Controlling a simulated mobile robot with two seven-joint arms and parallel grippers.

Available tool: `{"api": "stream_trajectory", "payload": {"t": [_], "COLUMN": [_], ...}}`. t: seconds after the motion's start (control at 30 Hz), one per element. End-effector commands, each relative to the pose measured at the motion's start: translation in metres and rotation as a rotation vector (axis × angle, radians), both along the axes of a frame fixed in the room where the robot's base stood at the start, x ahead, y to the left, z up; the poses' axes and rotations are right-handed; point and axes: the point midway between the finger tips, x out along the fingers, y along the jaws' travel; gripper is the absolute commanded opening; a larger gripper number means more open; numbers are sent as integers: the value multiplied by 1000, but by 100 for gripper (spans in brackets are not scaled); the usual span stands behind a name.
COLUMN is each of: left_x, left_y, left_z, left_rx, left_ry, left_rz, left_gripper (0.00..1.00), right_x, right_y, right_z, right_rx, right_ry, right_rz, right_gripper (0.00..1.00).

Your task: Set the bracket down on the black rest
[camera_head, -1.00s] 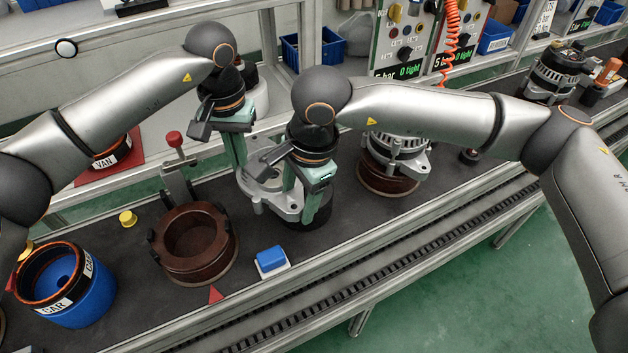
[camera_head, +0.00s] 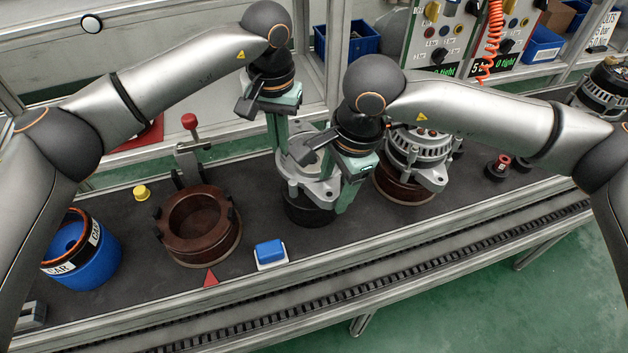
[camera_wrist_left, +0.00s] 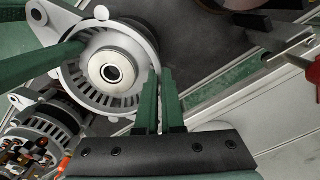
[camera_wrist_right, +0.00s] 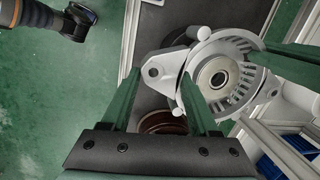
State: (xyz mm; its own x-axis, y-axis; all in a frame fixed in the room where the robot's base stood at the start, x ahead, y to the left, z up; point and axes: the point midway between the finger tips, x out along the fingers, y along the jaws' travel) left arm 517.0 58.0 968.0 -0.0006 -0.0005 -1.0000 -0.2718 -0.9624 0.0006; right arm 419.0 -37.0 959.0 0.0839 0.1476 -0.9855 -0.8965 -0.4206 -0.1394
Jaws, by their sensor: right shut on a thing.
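The bracket (camera_head: 308,187), a silver finned ring with ears, is directly over the black rest (camera_head: 305,213); I cannot tell whether it touches. It also shows in the left wrist view (camera_wrist_left: 95,90) and the right wrist view (camera_wrist_right: 232,65). My right gripper (camera_head: 343,205) is shut on the bracket's right side, with an ear between its fingers in the right wrist view. My left gripper (camera_head: 285,168) is at the bracket's far left rim with its fingers close together; whether they clamp the rim is unclear. The rest's top is hidden under the bracket.
To the left stand a brown ring fixture (camera_head: 198,228) with a red-knobbed clamp and a blue pot (camera_head: 85,262). A blue block (camera_head: 270,252) sits in front, near a red triangle (camera_head: 211,279). An alternator part on a brown base (camera_head: 403,188) stands close on the right.

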Motion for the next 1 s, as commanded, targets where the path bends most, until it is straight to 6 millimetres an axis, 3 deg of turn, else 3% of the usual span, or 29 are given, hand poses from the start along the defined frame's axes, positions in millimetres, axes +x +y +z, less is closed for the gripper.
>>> {"api": "stream_trajectory", "payload": {"t": [0.37, 1.0], "left_x": [1, 1], "left_y": [3, 3], "left_z": [-6, -38], "left_rx": [6, 6], "left_ry": [-1, -1], "left_rz": [5, 4], "left_gripper": [0, 0], "right_x": [1, 1], "right_y": [-1, -1], "right_z": [-3, -36], "right_rx": [1, 0], "right_ry": [-5, -4], "right_rz": [-3, -2], "right_gripper": [0, 0]}}
